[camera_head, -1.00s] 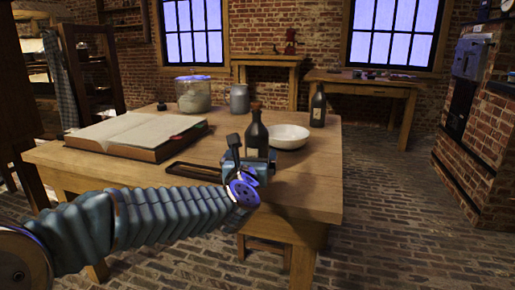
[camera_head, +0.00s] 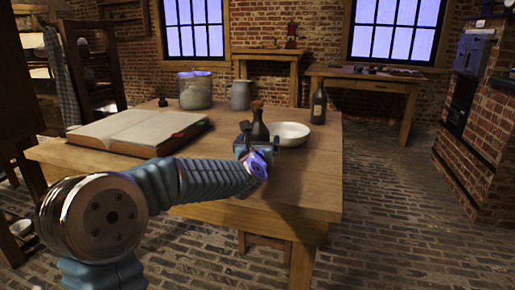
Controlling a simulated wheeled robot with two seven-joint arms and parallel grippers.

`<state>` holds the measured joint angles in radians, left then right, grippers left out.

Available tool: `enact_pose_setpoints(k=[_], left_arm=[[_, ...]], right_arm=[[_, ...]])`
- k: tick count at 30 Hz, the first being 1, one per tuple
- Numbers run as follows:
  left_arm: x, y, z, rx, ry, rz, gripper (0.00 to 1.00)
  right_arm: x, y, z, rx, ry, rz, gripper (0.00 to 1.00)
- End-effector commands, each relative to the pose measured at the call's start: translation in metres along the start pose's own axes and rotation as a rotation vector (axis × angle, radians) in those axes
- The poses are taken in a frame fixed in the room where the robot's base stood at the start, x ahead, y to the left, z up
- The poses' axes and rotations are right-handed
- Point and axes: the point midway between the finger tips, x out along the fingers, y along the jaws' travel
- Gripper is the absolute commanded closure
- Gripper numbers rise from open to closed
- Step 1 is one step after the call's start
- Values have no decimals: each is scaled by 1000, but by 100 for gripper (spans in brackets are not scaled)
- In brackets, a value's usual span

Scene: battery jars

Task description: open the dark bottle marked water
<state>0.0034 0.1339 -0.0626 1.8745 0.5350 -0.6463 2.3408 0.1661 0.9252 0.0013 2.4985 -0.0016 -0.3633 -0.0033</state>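A dark bottle with a reddish-brown stopper (camera_head: 258,128) stands upright near the middle of the wooden table. My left gripper (camera_head: 260,141) is at this bottle, with a finger showing on each side of it. The gripper hides the bottle's lower part, and I cannot tell whether the fingers touch the glass. A second dark bottle (camera_head: 318,107) with a pale label stands farther back at the right edge of the table. I cannot read a marking on either bottle. My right gripper is not in view.
A white bowl (camera_head: 290,134) sits close to the right of the nearer bottle. An open book (camera_head: 135,130), a glass jar (camera_head: 195,92) and a grey jar (camera_head: 240,96) are on the left and back of the table (camera_head: 305,185). The table's front right is clear.

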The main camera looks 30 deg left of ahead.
Motion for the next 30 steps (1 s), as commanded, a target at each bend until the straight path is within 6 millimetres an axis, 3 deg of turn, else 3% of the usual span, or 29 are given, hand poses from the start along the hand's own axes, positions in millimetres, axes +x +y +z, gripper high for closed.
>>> enact_pose_setpoints(k=[2,13,23,30], left_arm=[[0,0,0,0,0,0,14],[0,0,0,0,0,0,71],[0,0,6,-1,-3,1,72],[-3,0,40,-4,-7,0,72]], right_arm=[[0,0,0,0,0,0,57],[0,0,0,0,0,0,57],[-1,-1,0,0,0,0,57],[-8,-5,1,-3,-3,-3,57]])
